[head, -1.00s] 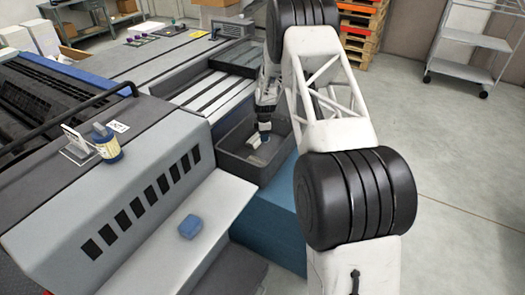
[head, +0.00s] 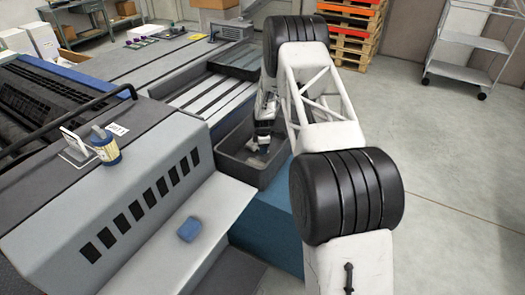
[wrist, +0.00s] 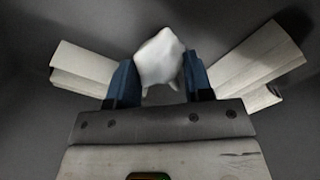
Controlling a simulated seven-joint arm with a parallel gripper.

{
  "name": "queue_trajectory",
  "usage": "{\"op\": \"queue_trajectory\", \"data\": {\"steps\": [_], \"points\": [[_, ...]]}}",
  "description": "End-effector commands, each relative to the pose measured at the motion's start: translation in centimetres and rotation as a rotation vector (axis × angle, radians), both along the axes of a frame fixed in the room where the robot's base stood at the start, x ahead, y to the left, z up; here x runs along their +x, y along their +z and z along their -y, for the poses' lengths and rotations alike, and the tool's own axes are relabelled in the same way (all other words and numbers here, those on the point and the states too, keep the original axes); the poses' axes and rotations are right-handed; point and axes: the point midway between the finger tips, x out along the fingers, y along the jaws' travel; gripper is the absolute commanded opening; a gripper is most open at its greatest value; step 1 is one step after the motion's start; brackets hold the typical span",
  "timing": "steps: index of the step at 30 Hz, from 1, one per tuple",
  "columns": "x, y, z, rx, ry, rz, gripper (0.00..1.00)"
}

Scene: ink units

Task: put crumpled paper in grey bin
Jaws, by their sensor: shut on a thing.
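My gripper (wrist: 160,82) is shut on a white crumpled paper (wrist: 160,55), which shows between its blue fingers in the wrist view. In the head view my gripper (head: 262,145) points down inside the grey bin (head: 228,168), and the paper is too small there to make out clearly. Whether the paper touches the bin's floor I cannot tell.
The bin sits on a blue block (head: 262,222) beside the grey machine (head: 150,195). A blue sponge-like block (head: 189,229) lies on the machine's light ledge. A wire cart (head: 465,50) stands on open floor at right.

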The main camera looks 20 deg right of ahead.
Motion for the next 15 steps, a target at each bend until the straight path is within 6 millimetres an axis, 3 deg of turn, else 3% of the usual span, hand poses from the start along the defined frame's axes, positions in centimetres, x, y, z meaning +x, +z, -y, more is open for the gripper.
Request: {"op": "queue_trajectory", "data": {"steps": [5,15], "points": [[0.0,-1.6,0.0,0.000,0.000,0.000,0.25],[0.0,-1.7,0.0,0.000,0.000,0.001,0.25]]}}
